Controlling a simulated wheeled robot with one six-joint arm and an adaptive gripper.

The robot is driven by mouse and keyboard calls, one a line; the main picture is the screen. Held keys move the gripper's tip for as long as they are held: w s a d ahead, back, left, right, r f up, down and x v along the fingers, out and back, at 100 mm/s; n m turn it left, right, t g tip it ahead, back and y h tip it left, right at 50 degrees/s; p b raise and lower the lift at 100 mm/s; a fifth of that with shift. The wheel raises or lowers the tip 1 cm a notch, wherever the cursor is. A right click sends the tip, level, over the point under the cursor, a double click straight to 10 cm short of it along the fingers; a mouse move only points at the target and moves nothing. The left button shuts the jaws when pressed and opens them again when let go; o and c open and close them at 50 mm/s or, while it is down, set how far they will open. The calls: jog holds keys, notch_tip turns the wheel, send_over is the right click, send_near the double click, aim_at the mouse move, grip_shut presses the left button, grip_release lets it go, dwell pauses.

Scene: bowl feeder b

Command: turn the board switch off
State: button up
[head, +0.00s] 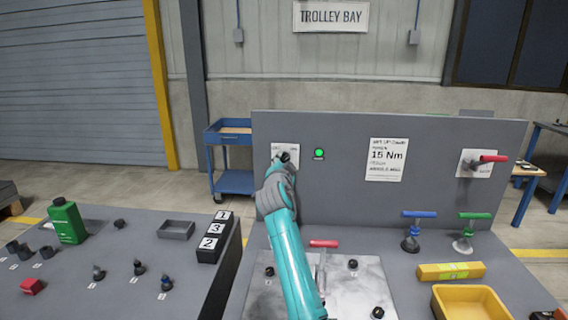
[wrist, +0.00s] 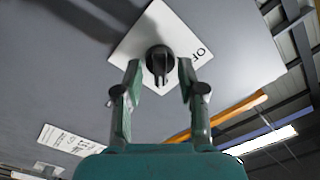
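The board switch is a black rotary knob (wrist: 160,62) on a white plate with partly visible "OF" lettering. Its plate (head: 292,150) shows on the left part of the grey upright board (head: 345,130) in the head view, where my arm and gripper mostly cover the knob. My gripper (wrist: 159,70) is open, with one finger on each side of the knob in the wrist view. A gap shows between the knob and each fingertip; how deep the fingers reach around it I cannot tell. A green lamp (head: 319,153) beside the plate looks lit.
A red-handled valve (head: 492,159) and a "15 Nm" sheet (head: 387,160) are on the board. Below stand blue (head: 420,214) and green (head: 474,215) T-handles, a red T-handle (head: 324,243) and a yellow bin (head: 468,303). A left bench (head: 130,245) holds small parts.

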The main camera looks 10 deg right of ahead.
jog(key=shift+w+d, duration=0.1)
jog(key=shift+w, duration=0.15)
grip_shut()
